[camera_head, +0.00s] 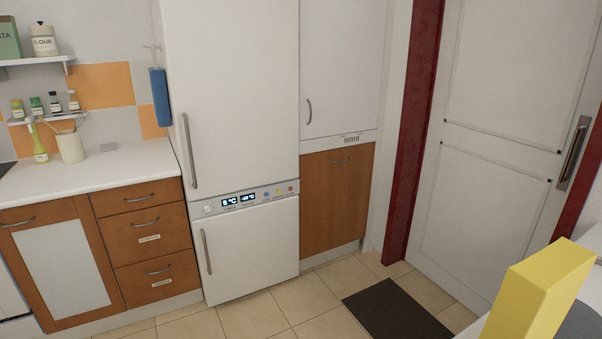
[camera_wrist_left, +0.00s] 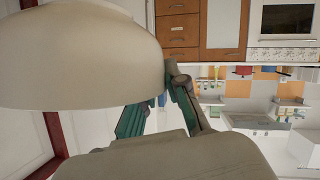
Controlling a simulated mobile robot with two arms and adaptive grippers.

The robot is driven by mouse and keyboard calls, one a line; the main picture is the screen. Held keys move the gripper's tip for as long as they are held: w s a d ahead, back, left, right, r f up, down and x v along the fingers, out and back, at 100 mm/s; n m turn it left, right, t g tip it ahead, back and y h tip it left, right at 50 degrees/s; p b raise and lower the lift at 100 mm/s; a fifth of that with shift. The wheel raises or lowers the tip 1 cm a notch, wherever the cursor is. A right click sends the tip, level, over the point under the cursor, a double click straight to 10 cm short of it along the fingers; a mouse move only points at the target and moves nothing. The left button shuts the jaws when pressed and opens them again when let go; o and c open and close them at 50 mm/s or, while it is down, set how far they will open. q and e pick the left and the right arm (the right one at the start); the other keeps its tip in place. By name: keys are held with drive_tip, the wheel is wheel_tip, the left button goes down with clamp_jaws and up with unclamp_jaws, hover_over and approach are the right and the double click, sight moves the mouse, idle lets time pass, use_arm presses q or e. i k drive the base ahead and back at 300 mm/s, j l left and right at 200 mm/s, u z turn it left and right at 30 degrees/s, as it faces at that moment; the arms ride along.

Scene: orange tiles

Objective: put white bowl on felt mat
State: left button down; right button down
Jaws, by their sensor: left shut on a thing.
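The white bowl (camera_wrist_left: 80,62) fills the upper left of the left wrist view, large and close. My left gripper (camera_wrist_left: 158,100) is shut on it, with its green-padded fingers at the bowl's lower right side. Part of the bowl is cut off by the frame edge, and the exact contact is partly hidden. A dark grey flat piece (camera_head: 584,326) shows at the right edge of the head view, beside a yellow block; it may be the felt mat, but too little of it shows to tell. Neither gripper shows in the head view.
The yellow block (camera_head: 541,289) stands on a white surface (camera_head: 592,240) at the lower right. A dark floor mat (camera_head: 397,311) lies before the white door (camera_head: 500,150). A fridge (camera_head: 235,110) and a counter (camera_head: 100,176) line the back. The tiled floor between is clear.

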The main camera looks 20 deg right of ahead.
sight(567, 317)
drive_tip(key=i+z, duration=0.25)
drive_tip(key=z, duration=0.25)
drive_tip(key=i+j+z, duration=0.15)
drive_tip(key=z, duration=0.3)
drive_tip(key=i+j+z, duration=0.25)
drive_tip(key=z, duration=0.25)
drive_tip(key=i+j+z, duration=0.25)
drive_tip(key=z, duration=0.25)
drive_tip(key=i+j+z, duration=0.1)
drive_tip(key=j+z, duration=0.35)
